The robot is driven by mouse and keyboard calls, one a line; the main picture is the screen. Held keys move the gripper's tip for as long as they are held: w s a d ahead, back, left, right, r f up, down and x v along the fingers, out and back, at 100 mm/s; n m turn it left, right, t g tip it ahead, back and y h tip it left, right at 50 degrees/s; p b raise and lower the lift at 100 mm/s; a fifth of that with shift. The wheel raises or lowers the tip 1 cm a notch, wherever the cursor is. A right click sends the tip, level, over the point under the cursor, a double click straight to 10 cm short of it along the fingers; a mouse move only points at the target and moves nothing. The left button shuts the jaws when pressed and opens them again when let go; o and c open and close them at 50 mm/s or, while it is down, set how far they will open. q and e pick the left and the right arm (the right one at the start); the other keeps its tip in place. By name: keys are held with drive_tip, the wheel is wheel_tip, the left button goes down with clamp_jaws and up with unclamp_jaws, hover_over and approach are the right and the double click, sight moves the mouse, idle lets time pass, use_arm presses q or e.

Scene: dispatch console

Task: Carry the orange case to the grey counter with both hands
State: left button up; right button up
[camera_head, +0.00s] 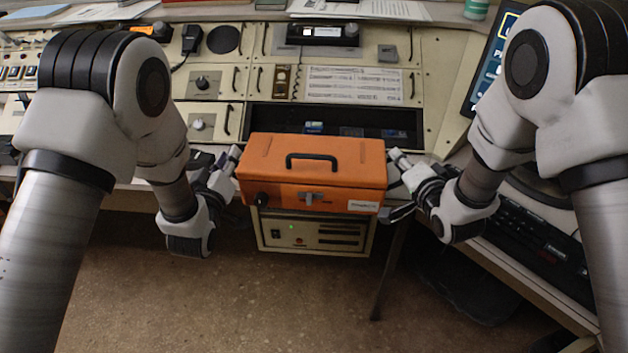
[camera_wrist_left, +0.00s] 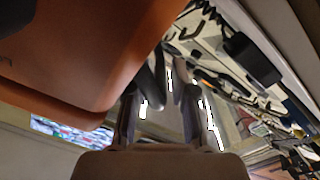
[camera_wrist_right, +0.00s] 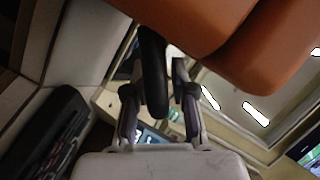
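The orange case (camera_head: 312,165) is level between my two grippers, with a black handle on its lid and a latch on its front. It looks held clear of any surface, in front of the console. My left gripper (camera_head: 232,158) is at its left end; in the left wrist view the fingers (camera_wrist_left: 168,85) close around a dark side handle (camera_wrist_left: 157,78) beside the case (camera_wrist_left: 85,50). My right gripper (camera_head: 396,160) is at its right end; in the right wrist view a black side handle (camera_wrist_right: 152,75) lies between its fingers. The underside of the case is hidden.
The console (camera_head: 340,85) with panels and a dark recess (camera_head: 345,118) stands behind the case. A cream rack unit (camera_head: 312,232) is below it. A keyboard (camera_head: 535,235) and a screen (camera_head: 492,60) are at the right. Open floor (camera_head: 250,310) lies in front.

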use_arm(q)
clamp_jaws()
use_arm(e)
clamp_jaws()
use_arm(q)
drive_tip(key=shift+r, duration=0.15)
use_arm(e)
drive_tip(key=shift+r, duration=0.2)
